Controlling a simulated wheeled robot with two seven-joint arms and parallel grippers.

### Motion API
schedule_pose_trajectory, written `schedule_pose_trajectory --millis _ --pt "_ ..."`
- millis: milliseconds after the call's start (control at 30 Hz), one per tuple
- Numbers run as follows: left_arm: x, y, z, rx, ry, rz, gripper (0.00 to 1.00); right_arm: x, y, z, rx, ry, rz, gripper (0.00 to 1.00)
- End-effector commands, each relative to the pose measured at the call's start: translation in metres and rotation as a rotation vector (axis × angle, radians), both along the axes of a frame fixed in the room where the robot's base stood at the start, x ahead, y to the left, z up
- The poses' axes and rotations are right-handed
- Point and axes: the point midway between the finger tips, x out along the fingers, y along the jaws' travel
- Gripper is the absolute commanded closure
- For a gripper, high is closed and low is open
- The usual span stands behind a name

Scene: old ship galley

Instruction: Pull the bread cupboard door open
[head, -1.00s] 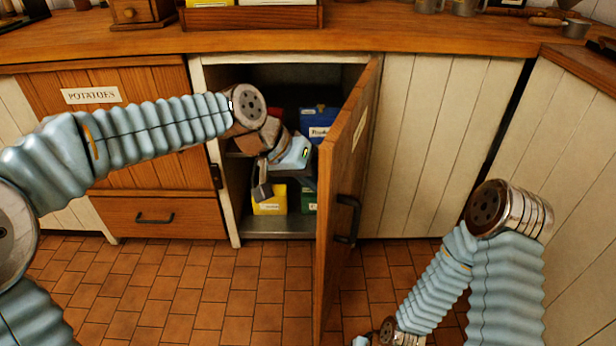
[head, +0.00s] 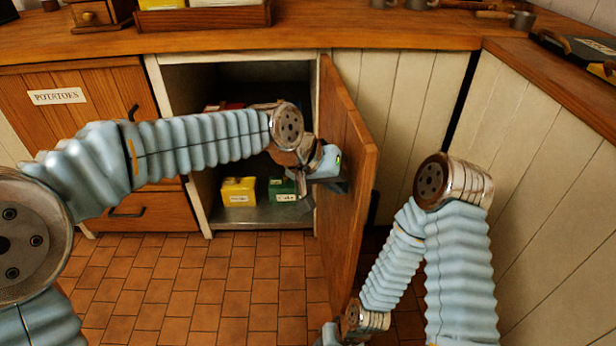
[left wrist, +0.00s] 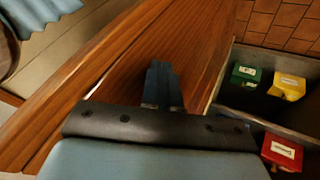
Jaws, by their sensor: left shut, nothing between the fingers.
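The bread cupboard door (head: 345,170) is wooden and stands well open, hinged on the right side of the cupboard (head: 153,95). In the left wrist view the door (left wrist: 190,50) fills the middle. My left gripper (head: 318,190) is shut and empty, on the inner side of the door. Its closed fingers (left wrist: 162,82) lie close against the inner face of the door; I cannot tell whether they touch.
Inside the cupboard are a yellow box (head: 238,191), a green box (head: 283,190) and a red box (left wrist: 282,152). The potatoes cupboard (head: 75,125) is at the left. The wooden counter (head: 300,35) runs above. The tiled floor (head: 200,290) in front is clear.

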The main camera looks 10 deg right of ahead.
Motion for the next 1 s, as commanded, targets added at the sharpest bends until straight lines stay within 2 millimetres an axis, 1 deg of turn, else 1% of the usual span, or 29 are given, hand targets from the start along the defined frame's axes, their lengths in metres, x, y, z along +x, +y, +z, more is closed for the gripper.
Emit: schedule_pose_trajectory --millis 33,100,200,333,800,1000 --pt "-0.002 -0.01 0.003 0.001 0.001 -0.003 1.0 0.0 0.0 0.006 0.001 0.0 0.001 0.57" --pt "-0.003 -0.022 0.002 0.0 0.001 -0.002 1.0 0.0 0.0 0.008 0.001 0.0 0.001 0.57" --pt "-0.004 -0.033 0.001 0.001 0.0 -0.001 1.0 0.0 0.0 0.011 0.001 0.0 0.001 0.57" --pt "-0.003 -0.041 0.001 0.0 0.001 0.001 1.0 0.0 0.0 0.012 0.001 0.0 0.001 0.57" --pt "-0.003 -0.043 0.0 -0.001 0.0 0.001 1.0 0.0 0.0 0.012 0.001 0.001 0.002 0.57" --pt "0.0 -0.035 -0.001 -0.001 0.001 0.003 1.0 0.0 0.0 0.01 0.001 0.0 0.001 0.57"
